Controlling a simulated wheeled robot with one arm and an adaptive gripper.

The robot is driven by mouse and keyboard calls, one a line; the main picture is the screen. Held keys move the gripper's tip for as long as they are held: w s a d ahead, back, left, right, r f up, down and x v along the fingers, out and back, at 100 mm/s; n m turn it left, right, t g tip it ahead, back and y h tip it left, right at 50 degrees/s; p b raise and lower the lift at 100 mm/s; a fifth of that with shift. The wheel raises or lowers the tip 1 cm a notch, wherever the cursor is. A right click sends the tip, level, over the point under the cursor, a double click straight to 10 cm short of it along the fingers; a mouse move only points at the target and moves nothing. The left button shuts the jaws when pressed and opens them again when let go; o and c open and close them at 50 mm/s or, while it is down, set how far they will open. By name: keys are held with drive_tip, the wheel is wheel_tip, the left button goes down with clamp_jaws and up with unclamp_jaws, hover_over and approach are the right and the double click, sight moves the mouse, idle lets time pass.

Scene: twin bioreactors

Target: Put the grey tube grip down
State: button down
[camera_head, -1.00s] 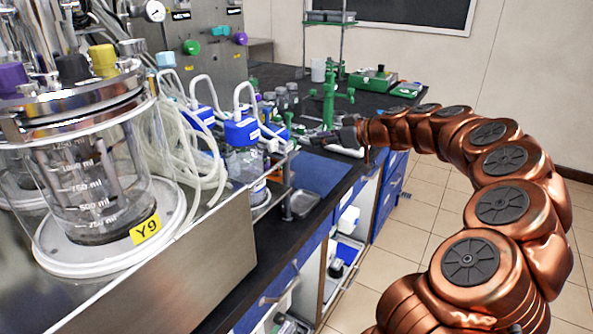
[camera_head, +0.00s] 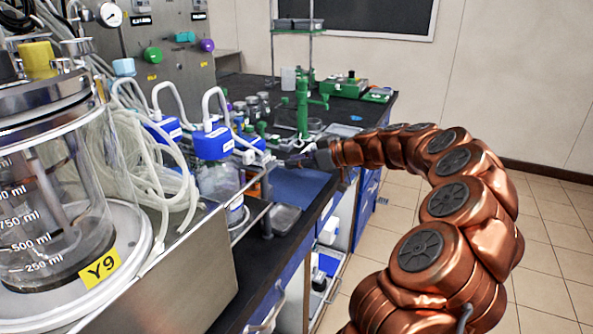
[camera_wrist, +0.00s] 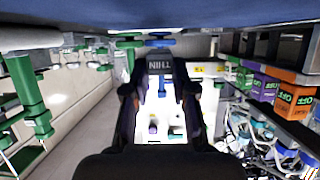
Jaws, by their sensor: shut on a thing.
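My gripper (camera_head: 308,158) reaches in from the right over the black bench, just above or at the blue mat (camera_head: 298,186). In the wrist view my gripper (camera_wrist: 160,85) has its two dark fingers on either side of a dark grey piece with pale lettering, the grey tube grip (camera_wrist: 160,65). It is shut on the grip. In the head view the grip is too small and dark to tell from the fingers. I cannot tell whether the grip touches anything. A blue surface fills the top edge of the wrist view.
A green stand (camera_head: 302,108) is behind my gripper. The glass bioreactor marked Y9 (camera_head: 55,215) stands at the near left.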

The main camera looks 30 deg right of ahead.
drive_tip(key=shift+f, duration=1.25)
drive_tip(key=shift+f, duration=0.2)
drive_tip(key=c, duration=0.9)
unclamp_jaws()
drive_tip(key=shift+r, duration=0.1)
drive_tip(key=shift+c, duration=0.2)
drive_tip(key=shift+r, duration=0.2)
drive_tip(key=v, duration=1.1)
drive_tip(key=shift+s+d, duration=0.15)
drive_tip(key=shift+s, duration=0.25)
